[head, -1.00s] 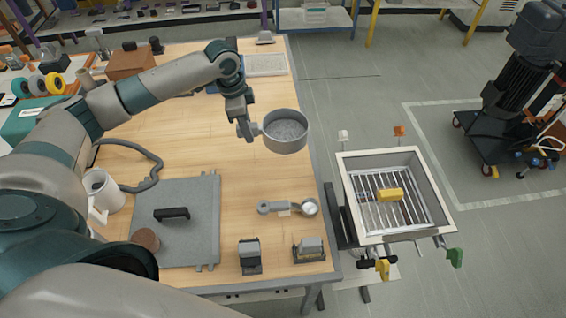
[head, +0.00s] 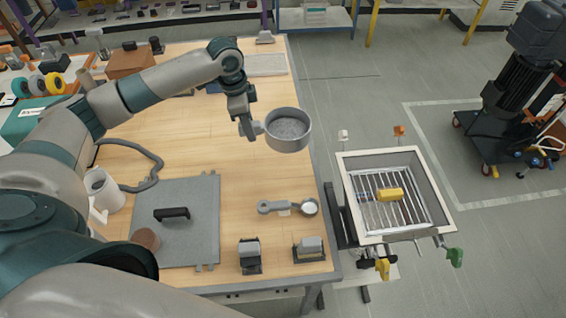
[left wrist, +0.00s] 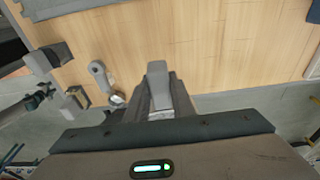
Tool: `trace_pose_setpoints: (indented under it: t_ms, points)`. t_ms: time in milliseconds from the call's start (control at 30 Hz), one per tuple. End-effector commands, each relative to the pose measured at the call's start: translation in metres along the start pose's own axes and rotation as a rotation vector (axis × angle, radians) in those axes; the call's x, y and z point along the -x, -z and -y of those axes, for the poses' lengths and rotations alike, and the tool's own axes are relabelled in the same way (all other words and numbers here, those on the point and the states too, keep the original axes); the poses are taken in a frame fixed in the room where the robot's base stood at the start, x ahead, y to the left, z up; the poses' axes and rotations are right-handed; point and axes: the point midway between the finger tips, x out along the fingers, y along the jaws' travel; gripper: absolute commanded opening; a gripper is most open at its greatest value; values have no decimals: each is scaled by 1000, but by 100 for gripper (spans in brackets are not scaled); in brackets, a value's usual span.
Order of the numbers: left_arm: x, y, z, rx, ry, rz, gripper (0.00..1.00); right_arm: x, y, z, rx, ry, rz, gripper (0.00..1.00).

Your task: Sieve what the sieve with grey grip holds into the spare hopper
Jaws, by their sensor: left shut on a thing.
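The sieve with grey grip (head: 288,131) is a round grey pan with grainy grey contents. It is held up near the table's right edge, about level. My left gripper (head: 250,129) is shut on its grip; the grip (left wrist: 158,80) also shows between the fingers in the left wrist view. I cannot tell from the frames whether this is the spare hopper. My right gripper is not in view.
A grey spoon-like tool (head: 285,207) and two small dark-and-grey devices (head: 249,256) lie on the table's front right. A grey mat (head: 204,238) with a black handle and a white mug (head: 101,188) are at the left. Floor between table and hopper is narrow.

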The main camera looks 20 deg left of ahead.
Motion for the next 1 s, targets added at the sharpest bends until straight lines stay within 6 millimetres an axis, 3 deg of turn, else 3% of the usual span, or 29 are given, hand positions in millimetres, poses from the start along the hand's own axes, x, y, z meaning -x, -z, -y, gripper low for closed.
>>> trace_pose_setpoints:
  t_ms: [1000]
  points:
    - [-3, 26, -16, -1, 1, -2, 0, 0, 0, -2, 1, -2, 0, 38]
